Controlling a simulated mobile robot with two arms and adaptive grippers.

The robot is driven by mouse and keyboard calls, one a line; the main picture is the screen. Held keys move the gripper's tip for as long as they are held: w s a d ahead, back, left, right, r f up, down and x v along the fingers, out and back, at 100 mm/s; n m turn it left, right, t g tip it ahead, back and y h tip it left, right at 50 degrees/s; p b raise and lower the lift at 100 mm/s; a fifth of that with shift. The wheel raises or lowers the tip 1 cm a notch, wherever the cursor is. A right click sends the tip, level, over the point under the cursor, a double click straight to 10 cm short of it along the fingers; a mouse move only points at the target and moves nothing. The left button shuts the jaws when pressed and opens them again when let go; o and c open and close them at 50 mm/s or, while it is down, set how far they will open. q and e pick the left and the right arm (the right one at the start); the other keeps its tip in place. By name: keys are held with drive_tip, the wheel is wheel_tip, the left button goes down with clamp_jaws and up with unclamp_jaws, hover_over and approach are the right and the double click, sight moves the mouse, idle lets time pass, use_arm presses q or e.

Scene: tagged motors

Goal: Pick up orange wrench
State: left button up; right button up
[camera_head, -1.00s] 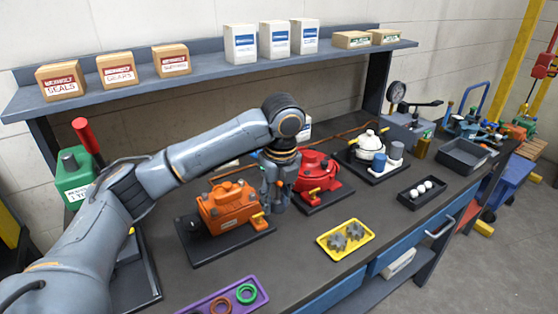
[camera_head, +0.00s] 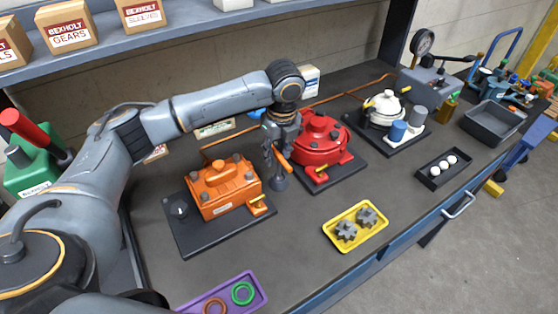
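A narrow orange piece (camera_head: 283,158), probably the orange wrench, shows slanting beside my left gripper's fingers. The gripper covers part of it. My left gripper (camera_head: 274,170) points down between the orange motor (camera_head: 222,187) and the red motor (camera_head: 318,140), close to the bench top. Its fingers overlap the orange piece in this view, and I cannot tell whether they are closed on it. My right gripper is not in view.
A yellow tray (camera_head: 334,241) with grey gears and a purple tray (camera_head: 259,303) with rings lie toward the front edge. A long copper-coloured rod (camera_head: 345,95) runs behind the motors. A white motor (camera_head: 384,105) stands farther right. The bench between the orange motor and the yellow tray is clear.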

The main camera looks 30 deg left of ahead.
sight(278, 175)
use_arm(q)
drive_tip(key=shift+w+a+f, duration=0.1)
drive_tip(key=shift+w+f, duration=0.05)
drive_tip(key=shift+f, duration=0.45)
drive_tip(key=f, duration=0.1)
drive_tip(key=f+p, duration=0.1)
drive_tip(key=f, duration=0.1)
drive_tip(key=f+p, duration=0.1)
drive_tip(key=shift+w+a+f, duration=0.1)
drive_tip(key=shift+w+f, duration=0.05)
drive_tip(key=shift+w, duration=0.2)
drive_tip(key=shift+f, duration=0.2)
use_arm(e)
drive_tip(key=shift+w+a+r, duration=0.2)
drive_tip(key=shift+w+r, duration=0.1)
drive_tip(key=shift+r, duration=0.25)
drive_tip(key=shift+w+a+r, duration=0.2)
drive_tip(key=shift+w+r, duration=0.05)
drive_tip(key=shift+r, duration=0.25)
use_arm(q)
clamp_jaws()
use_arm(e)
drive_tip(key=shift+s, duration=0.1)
